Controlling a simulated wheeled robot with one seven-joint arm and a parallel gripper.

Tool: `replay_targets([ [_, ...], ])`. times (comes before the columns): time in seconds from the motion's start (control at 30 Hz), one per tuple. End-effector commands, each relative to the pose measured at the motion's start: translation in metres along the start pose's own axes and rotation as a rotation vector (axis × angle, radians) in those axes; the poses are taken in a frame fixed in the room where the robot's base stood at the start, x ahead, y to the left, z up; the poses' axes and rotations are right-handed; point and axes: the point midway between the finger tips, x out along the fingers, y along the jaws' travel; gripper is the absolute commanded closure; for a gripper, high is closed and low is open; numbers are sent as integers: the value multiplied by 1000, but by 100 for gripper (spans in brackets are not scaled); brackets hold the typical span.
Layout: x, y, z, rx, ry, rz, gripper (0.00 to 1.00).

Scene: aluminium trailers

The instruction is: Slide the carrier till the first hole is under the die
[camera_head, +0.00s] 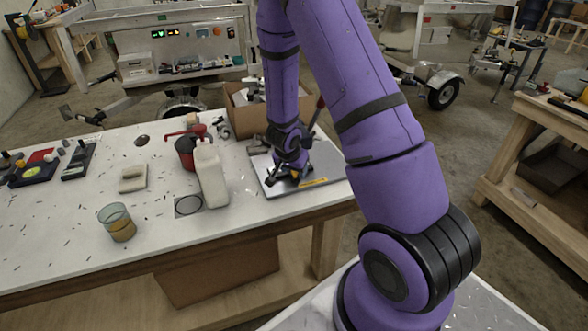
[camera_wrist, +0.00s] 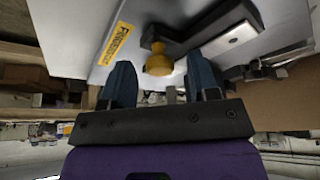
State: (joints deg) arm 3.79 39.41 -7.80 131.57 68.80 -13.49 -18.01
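The press or punch tool stands on a grey base plate (camera_head: 330,175) at the bench's right end, with a yellow warning label (camera_head: 313,182). A red-tipped lever (camera_head: 317,110) rises beside my arm. My gripper (camera_head: 289,172) is low over the plate and hides much of the tool. In the wrist view, my gripper (camera_wrist: 161,62) has its two blue fingers apart, one on each side of a yellow knob (camera_wrist: 159,64). Gaps show on both sides of the knob. A dark arm with a pale metal bar (camera_wrist: 232,39) lies beyond it, perhaps the carrier. I cannot make out the die or holes.
A glass with amber liquid (camera_head: 118,224) stands near the front edge. The white bench top (camera_head: 75,220) is partly clear.

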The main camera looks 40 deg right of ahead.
Motion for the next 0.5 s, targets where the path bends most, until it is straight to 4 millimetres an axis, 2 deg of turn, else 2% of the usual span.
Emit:
replay_targets([
  [0.27,-5,0,0,-2,2,1,45],
  [0.5,-27,-1,0,-2,2,-2,45],
])
